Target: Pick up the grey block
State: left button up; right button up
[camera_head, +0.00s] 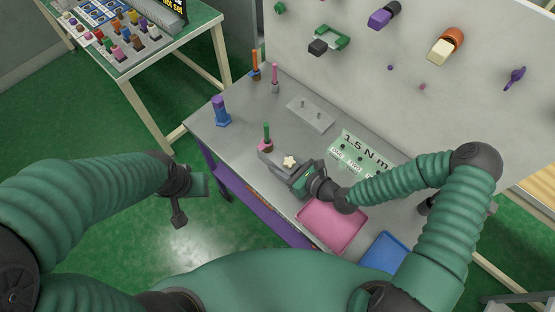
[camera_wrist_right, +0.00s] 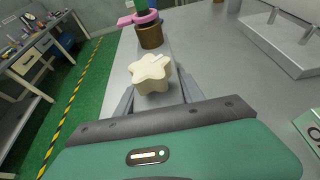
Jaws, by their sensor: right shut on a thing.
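My right gripper (camera_head: 288,160) is low over the grey table, shut on a cream star-shaped piece (camera_head: 290,162). In the right wrist view the cream piece (camera_wrist_right: 152,73) sits between the finger ends. No loose plain grey block stands out clearly. A flat grey block with two pegs (camera_head: 311,114) lies farther back on the table, apart from the gripper. Its corner also shows in the wrist view (camera_wrist_right: 284,42). A green post with a pink ring and brown base (camera_head: 266,143) stands just beyond the fingers. My left gripper (camera_head: 188,200) hangs off the table's left side; its opening is unclear.
A blue-purple post (camera_head: 221,112), an orange post (camera_head: 256,65) and a pink post (camera_head: 275,78) stand on the table. A pink tray (camera_head: 331,226) and a blue tray (camera_head: 383,253) lie nearer. A pegboard (camera_head: 400,90) stands behind. Another table (camera_head: 140,60) is at upper left.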

pick_arm(q)
jog(key=shift+a, duration=0.15)
pick_arm(e)
jog(key=shift+a, duration=0.15)
grip_shut()
send_near(268, 142)
jog(key=x, duration=0.3)
jog(key=f+x, duration=0.1)
jog(key=shift+w, duration=0.1)
jog(key=shift+r, duration=0.4)
pick_arm(q)
jog(key=shift+w, duration=0.1)
